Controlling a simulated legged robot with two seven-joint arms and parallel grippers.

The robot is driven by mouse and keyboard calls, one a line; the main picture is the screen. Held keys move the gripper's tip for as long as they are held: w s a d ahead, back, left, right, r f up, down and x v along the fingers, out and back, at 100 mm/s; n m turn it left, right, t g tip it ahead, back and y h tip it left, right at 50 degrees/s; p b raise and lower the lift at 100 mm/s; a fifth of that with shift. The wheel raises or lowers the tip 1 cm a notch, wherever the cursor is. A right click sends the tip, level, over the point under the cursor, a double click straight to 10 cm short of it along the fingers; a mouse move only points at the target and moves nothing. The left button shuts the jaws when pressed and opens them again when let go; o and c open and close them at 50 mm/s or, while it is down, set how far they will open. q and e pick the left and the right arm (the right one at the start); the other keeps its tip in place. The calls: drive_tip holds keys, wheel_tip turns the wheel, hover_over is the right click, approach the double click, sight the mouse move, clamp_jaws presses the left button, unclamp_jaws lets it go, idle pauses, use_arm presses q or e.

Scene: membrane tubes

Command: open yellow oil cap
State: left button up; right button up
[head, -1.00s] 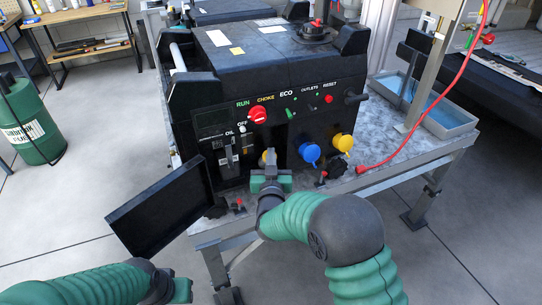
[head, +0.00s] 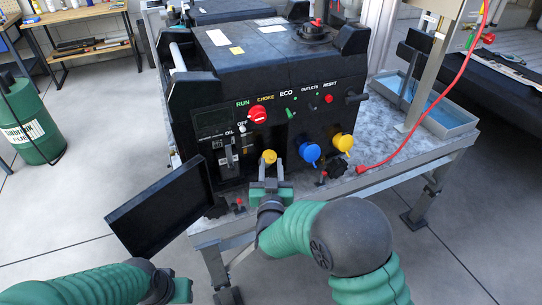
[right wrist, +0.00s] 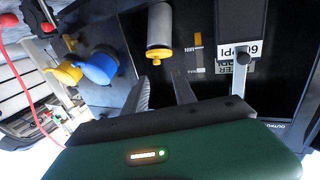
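The yellow oil cap (head: 269,156) sits low on the front of the black generator (head: 255,125), in a dark recess. In the right wrist view a grey cylinder with a yellow end (right wrist: 158,53) lies just beyond my fingertips; it appears to be the oil cap part. My right gripper (head: 270,172) is open, its two fingers apart just below and in front of the cap, with nothing between them. The open fingers also show in the right wrist view (right wrist: 163,82). My left gripper (head: 181,290) shows only partly at the bottom left; its fingers are not clear.
A black panel (head: 160,210) hangs open at the lower left of the generator. A blue cover (head: 309,152) and a yellow cover (head: 343,142) are right of the cap. A red cable (head: 430,130) runs to the grey bench (head: 385,150). A blue-lined tray (head: 440,108) stands right.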

drive_tip(key=s+a, duration=0.1)
drive_tip(key=s, duration=1.1)
drive_tip(key=shift+s, duration=0.15)
drive_tip(key=w+r+n+g+y+p, duration=0.1)
drive_tip(key=w+r+n+y+p, duration=0.15)
drive_tip(key=r+y+p, duration=0.3)
drive_tip(key=d+r+n+g+p, duration=0.1)
drive_tip(key=d+n+g+p, duration=0.15)
drive_tip(key=d, duration=0.25)
drive_tip(key=g, duration=0.2)
approach(272, 158)
drive_tip(key=x, duration=0.8)
drive_tip(key=shift+d, duration=0.15)
